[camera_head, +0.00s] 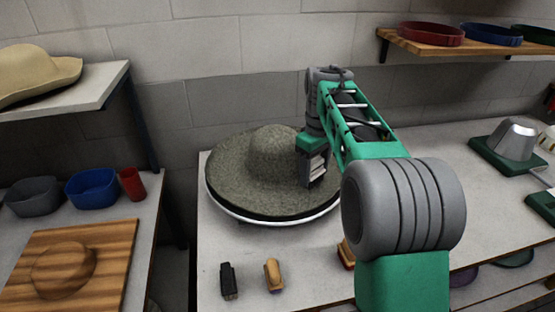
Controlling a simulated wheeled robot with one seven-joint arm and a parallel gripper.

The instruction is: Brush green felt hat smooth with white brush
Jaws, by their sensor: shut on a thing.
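The green felt hat (233,178), a dull grey-green with a wide flat brim and a low rounded crown, lies on a round white-rimmed stand (270,222) on the middle table. My gripper (314,180) is at the right side of the hat, over the brim beside the crown. It is shut on a pale thing, the white brush (318,164), of which only a small part shows between the dark fingers. I cannot tell whether the brush touches the felt. My arm hides the space to the right of the hat.
A black brush (228,281) and a tan brush (273,275) lie near the table's front; a brown one (346,255) is partly behind my arm. A metal hat form (513,140) stands at right. Left are bowls (93,188) and a wooden board (105,245).

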